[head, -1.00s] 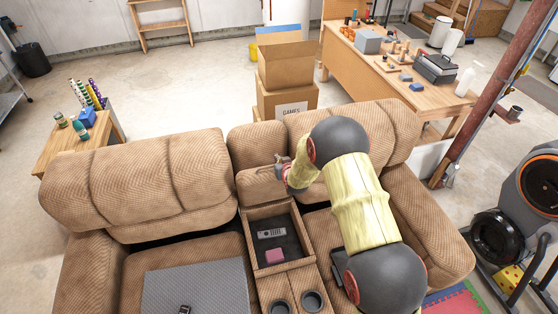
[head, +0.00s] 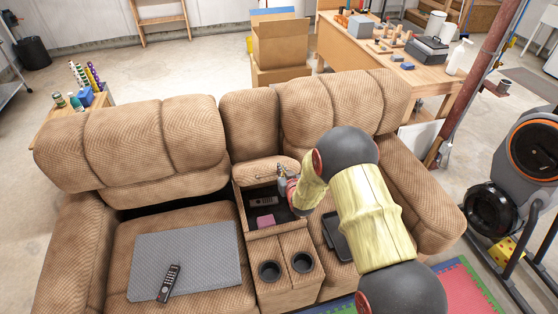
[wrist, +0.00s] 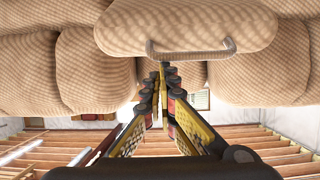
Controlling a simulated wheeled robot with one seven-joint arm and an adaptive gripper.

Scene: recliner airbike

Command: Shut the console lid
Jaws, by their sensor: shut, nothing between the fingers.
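The console lid (head: 266,169) is a tan padded panel at the back of the console between the two seats, and it stands raised. The open compartment (head: 241,208) in front of it shows a dark inside with a grey remote-like item (head: 264,201) and a pink block (head: 265,220). My gripper (head: 283,178) is at the lid's front edge, above the back of the compartment, shut and empty. In the wrist view the lid (wrist: 185,20) with its strap handle (wrist: 190,52) fills the top, just beyond the shut fingertips (wrist: 163,68). I cannot tell whether they touch.
Two cup holders (head: 286,266) are in front of the compartment. A grey mat (head: 190,255) with a black remote (head: 169,283) lies on the left seat. A dark tray-like item (head: 338,235) lies on the right seat under my arm. Backrests (head: 345,110) rise behind.

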